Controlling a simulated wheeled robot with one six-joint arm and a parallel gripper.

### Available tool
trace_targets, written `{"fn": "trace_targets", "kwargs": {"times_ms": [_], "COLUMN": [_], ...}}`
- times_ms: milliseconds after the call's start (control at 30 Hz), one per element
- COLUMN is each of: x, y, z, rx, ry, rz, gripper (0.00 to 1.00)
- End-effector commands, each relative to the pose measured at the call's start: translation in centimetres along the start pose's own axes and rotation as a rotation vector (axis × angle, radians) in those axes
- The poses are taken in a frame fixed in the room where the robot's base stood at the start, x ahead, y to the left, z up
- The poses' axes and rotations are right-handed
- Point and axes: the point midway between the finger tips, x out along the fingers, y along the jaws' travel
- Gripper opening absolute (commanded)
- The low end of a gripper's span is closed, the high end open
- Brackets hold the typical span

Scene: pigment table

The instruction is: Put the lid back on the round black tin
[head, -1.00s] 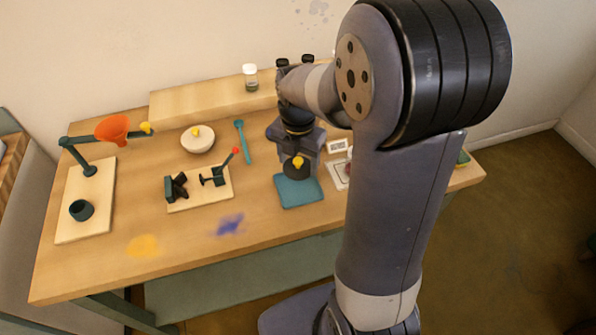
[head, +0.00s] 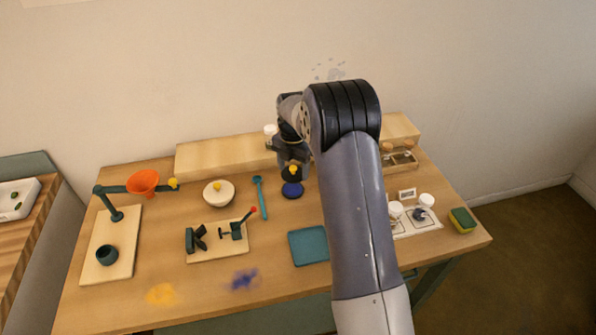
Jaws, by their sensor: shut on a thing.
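The round black tin (head: 292,190) stands open on the table in front of the back shelf, with blue pigment showing inside. The dark lid (head: 291,176) with a yellow knob is in my gripper (head: 292,166), just above and behind the tin in the picture. My gripper is shut on the lid, seemingly at its knob. The lid seems to be apart from the tin, but the exact gap is hard to judge. My wrist hides part of the area behind it.
The teal mat (head: 308,246) is bare. A teal spoon (head: 261,197) and a white bowl (head: 218,193) stand left of the tin. A clamp board (head: 217,242) lies front left. White-capped jars (head: 425,201) and a sponge (head: 462,220) are at right. My arm crosses the middle.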

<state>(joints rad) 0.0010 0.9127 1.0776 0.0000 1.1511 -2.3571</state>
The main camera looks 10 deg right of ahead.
Motion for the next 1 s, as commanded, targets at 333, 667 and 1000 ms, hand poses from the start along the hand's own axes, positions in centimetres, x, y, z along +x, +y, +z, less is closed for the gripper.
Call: {"fn": "trace_targets", "kwargs": {"times_ms": [333, 667, 1000], "x": [1.1, 3.7, 6.7], "y": [0.9, 0.9, 0.9], "z": [0.9, 0.9, 0.9], "rx": [0.000, 0.000, 0.000], "ry": [0.000, 0.001, 0.000], "rz": [0.000, -0.001, 0.000], "gripper": [0.42, 0.42, 0.42]}}
